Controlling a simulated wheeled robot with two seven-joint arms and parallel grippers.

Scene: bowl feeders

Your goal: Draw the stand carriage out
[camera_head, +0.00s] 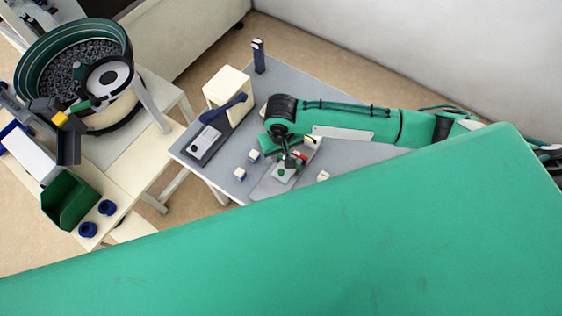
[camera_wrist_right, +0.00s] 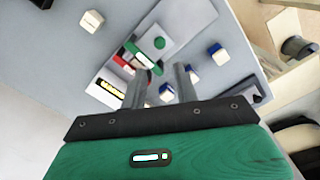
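A pale grey stand (camera_head: 268,187) lies on the grey table near its front edge. A light block with a green round knob (camera_head: 282,172) sits on it and looks like the carriage. In the right wrist view the green knob (camera_wrist_right: 159,43) is just beyond the fingertips, beside a red-and-green part (camera_wrist_right: 137,57). My right gripper (camera_head: 289,160) points down over the stand. In the wrist view its two fingers (camera_wrist_right: 162,70) are apart with nothing clearly held between them. Whether they touch the carriage cannot be told. My left gripper is not in view.
Small white-and-blue cubes (camera_head: 253,156) lie left of the stand. A grey device (camera_head: 205,144) and a cream box (camera_head: 228,92) with a blue lever stand farther left. A bowl feeder (camera_head: 73,73) and a green bin (camera_head: 69,200) occupy the left table. The grey table's back is mostly clear.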

